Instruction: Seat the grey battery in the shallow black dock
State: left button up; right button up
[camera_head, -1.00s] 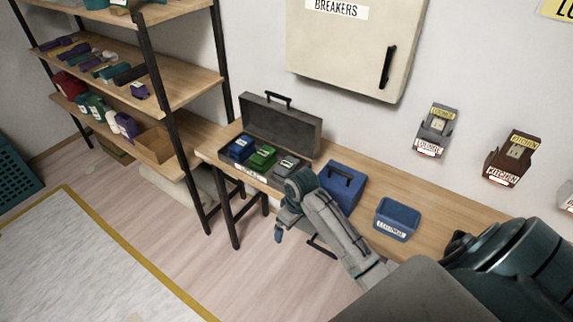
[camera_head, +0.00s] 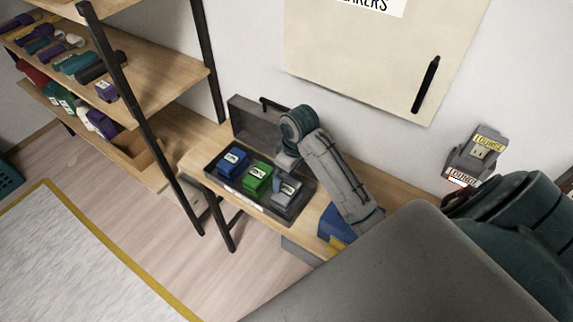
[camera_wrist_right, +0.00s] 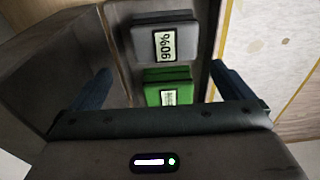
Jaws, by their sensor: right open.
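The grey battery (camera_head: 287,190) sits at the right end of the row in an open dark case (camera_head: 225,187) on the bench. In the right wrist view the grey battery (camera_wrist_right: 165,42) carries a 90% label and lies beyond the green battery. My right gripper (camera_head: 286,162) hangs over the case, close to the grey battery. In its wrist view my right gripper (camera_wrist_right: 160,80) is open, its fingers wide apart with nothing held. I cannot pick out a shallow black dock in these frames. My left gripper is not in view.
A blue battery (camera_head: 232,161) and a green battery (camera_head: 258,178) share the case; the green one also shows in the wrist view (camera_wrist_right: 168,88). The raised lid stands behind. A blue box (camera_head: 332,225) is partly hidden by my arm. A grey LOUNGE unit (camera_head: 477,155) is on the wall.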

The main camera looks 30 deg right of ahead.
aim_at(287, 189)
jog(key=f, duration=0.2)
jog(key=a+f, duration=0.1)
jog(key=shift+s+f+p, duration=0.3)
jog(key=shift+f+p, duration=0.05)
jog(key=f, duration=0.1)
jog(key=f+p, duration=0.1)
jog(key=f, duration=0.1)
jog(key=f+p, duration=0.1)
jog(key=shift+w+f, duration=0.15)
jog(key=shift+w, duration=0.15)
jog(key=shift+f, duration=0.55)
jog(key=shift+w+f, duration=0.1)
jog(key=c, duration=1)
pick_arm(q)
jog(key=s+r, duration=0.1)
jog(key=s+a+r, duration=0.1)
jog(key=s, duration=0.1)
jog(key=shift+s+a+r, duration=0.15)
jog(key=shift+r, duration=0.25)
pick_arm(e)
jog(key=shift+c, duration=0.4)
